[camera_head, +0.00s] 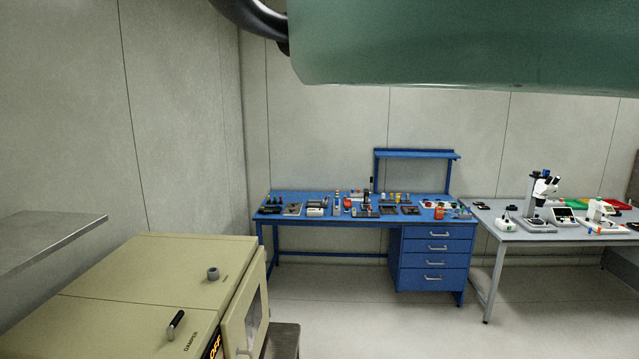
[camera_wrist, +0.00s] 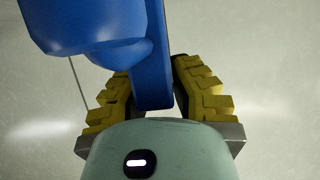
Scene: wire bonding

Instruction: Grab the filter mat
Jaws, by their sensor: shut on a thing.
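My gripper (camera_wrist: 153,72) shows in the wrist view with two yellow ribbed fingers, one on each side of the lower end of a blue thing (camera_wrist: 100,32). It is shut on this blue thing, which has a rounded body and a narrower flat part running down between the fingers. I cannot tell whether it is the filter mat. I cannot make out a filter mat for sure in either view. My gripper does not show in the head view.
A beige oven-like cabinet (camera_head: 150,270) stands at the lower left, below a metal shelf edge (camera_head: 45,240). A blue workbench (camera_head: 345,223) with many small items stands at the back. A grey table (camera_head: 510,234) with a microscope (camera_head: 540,200) is to its right. The floor between is clear.

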